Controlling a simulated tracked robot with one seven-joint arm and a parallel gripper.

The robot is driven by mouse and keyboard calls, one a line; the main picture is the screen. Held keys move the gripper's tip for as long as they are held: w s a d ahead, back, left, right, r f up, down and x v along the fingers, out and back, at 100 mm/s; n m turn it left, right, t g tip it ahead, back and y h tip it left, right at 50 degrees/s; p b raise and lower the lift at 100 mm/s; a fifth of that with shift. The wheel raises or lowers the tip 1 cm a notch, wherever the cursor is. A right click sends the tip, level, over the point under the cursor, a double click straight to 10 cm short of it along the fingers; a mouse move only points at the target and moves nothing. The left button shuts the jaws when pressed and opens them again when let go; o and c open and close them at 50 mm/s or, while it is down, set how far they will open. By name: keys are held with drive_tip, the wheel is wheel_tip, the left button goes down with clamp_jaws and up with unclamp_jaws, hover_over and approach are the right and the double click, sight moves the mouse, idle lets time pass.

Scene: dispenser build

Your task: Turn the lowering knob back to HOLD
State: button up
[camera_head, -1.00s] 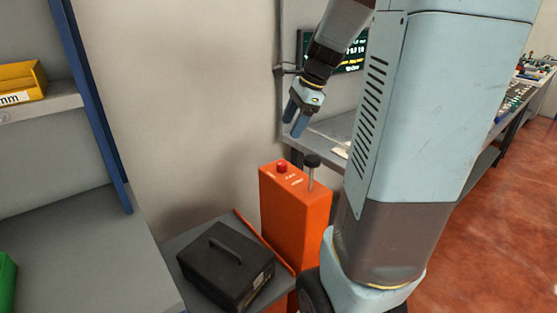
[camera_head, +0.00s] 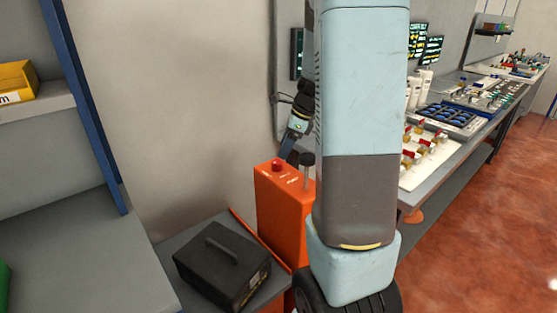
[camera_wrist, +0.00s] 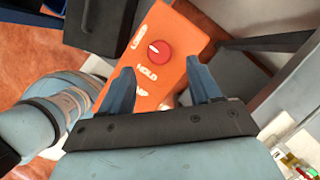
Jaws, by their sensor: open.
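The lowering knob is a round red knob (camera_wrist: 159,51) on top of an orange box (camera_wrist: 182,38). In the head view the knob (camera_head: 277,165) sits at the left of the orange box's top (camera_head: 281,212). White lettering beside it reads HOLD (camera_wrist: 148,72), with another label, partly legible, to the upper left. A pale mark on the knob seems to slant toward that upper-left label. My gripper (camera_wrist: 158,64) is open, its blue fingers apart and empty, with the knob just beyond the tips. In the head view my gripper (camera_head: 289,148) is above the box, partly hidden by my arm.
A black case with a handle (camera_head: 222,267) sits on the grey surface to the left. A workbench with valves and parts (camera_head: 440,150) runs along the right.

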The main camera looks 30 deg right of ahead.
sight(278, 161)
drive_tip(key=shift+x, duration=2.85)
drive_tip(key=shift+c, duration=0.4)
drive_tip(key=c, duration=1)
drive_tip(key=shift+o, duration=0.2)
